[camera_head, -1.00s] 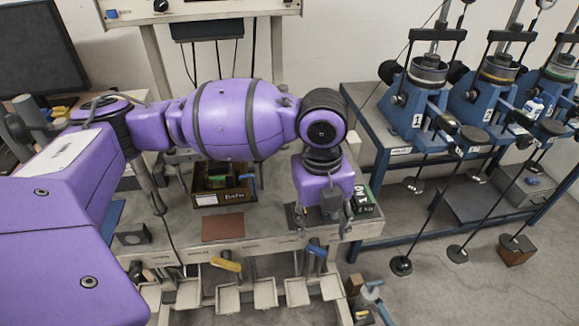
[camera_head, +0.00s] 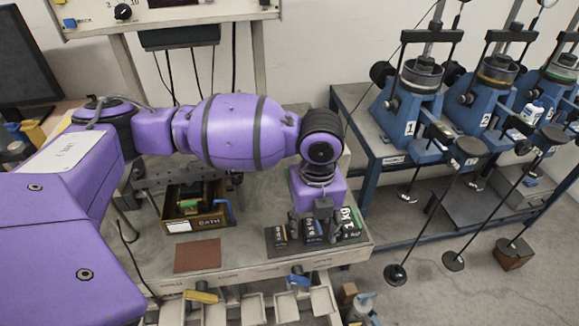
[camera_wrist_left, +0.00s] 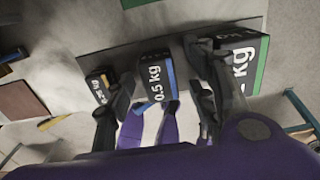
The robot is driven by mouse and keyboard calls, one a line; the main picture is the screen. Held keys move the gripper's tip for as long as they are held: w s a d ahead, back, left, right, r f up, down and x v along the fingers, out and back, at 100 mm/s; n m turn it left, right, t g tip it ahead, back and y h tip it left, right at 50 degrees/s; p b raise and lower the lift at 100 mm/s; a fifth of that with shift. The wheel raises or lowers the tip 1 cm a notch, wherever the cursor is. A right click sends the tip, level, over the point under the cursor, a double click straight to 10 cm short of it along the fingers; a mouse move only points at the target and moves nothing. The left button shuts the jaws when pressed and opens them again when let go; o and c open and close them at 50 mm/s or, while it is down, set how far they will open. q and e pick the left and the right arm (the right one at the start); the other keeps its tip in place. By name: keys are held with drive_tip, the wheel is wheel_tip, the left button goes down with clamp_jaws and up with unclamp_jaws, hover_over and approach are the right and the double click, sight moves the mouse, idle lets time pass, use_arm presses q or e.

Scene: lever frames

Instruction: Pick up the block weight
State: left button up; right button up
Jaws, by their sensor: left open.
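Three dark block weights stand in a row on a dark mat at the bench's right end. The smallest, with a yellow band (camera_wrist_left: 97,88), is at the left. The 0.5 kg block with a blue edge (camera_wrist_left: 156,82) is in the middle. The larger 1 kg block with a green side (camera_head: 349,221) is at the right and also shows in the left wrist view (camera_wrist_left: 240,62). My left gripper (camera_head: 313,226) is open and points down at the row. In the wrist view its fingers lie either side of the 0.5 kg block; I cannot tell whether they touch it.
A brown tray (camera_head: 180,226) with small items sits left of the weights, behind a reddish-brown pad (camera_head: 198,255). Blue lever machines (camera_head: 412,107) stand on a blue-legged table at right. Small pale bins (camera_head: 240,305) line the bench front.

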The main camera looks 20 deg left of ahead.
use_arm(q)
drive_tip(key=shift+f, duration=0.3)
drive_tip(key=c, duration=1)
clamp_jaws()
drive_tip(key=shift+r, duration=0.1)
use_arm(e)
drive_tip(key=shift+a, duration=0.15)
use_arm(q)
drive_tip(key=shift+r, duration=0.1)
